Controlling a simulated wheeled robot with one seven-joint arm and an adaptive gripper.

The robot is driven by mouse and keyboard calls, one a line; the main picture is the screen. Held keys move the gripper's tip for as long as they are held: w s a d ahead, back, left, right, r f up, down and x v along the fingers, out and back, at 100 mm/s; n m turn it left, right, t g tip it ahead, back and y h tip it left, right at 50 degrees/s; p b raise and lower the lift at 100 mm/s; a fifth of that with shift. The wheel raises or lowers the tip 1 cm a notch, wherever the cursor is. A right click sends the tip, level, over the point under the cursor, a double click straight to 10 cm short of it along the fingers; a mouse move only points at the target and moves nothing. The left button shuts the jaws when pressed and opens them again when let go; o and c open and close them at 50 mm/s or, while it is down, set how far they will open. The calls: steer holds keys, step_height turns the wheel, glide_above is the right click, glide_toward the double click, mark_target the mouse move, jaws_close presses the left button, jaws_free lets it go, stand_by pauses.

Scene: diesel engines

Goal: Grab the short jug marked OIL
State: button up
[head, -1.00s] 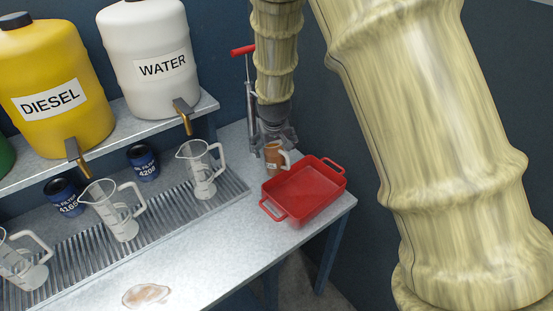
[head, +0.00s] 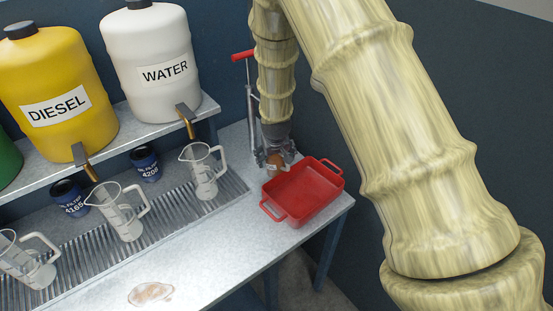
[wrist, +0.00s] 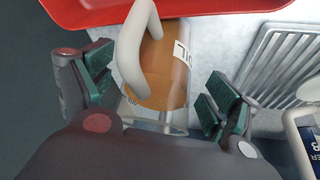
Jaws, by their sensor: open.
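The short jug marked OIL (wrist: 165,72) holds brown liquid and has a pale handle; part of its label shows in the wrist view. In the head view the jug (head: 274,168) stands on the bench behind the red tray, mostly covered by my gripper. My gripper (wrist: 158,92) is open, with green-padded fingers on either side of the jug and gaps visible at both sides. In the head view my gripper (head: 279,152) points down at the jug from above.
The red tray (head: 303,193) sits right beside the jug. A clear measuring jug (head: 203,172) stands on the drain grate to the left. A red-handled pump (head: 250,95) stands behind my arm. The shelf with DIESEL (head: 58,88) and WATER (head: 152,62) drums is left.

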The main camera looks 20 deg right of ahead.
steer(key=shift+w+f, duration=0.1)
steer(key=shift+f, duration=0.2)
steer(key=shift+c, duration=0.5)
steer(key=c, duration=1.4)
steer(key=shift+r, duration=0.25)
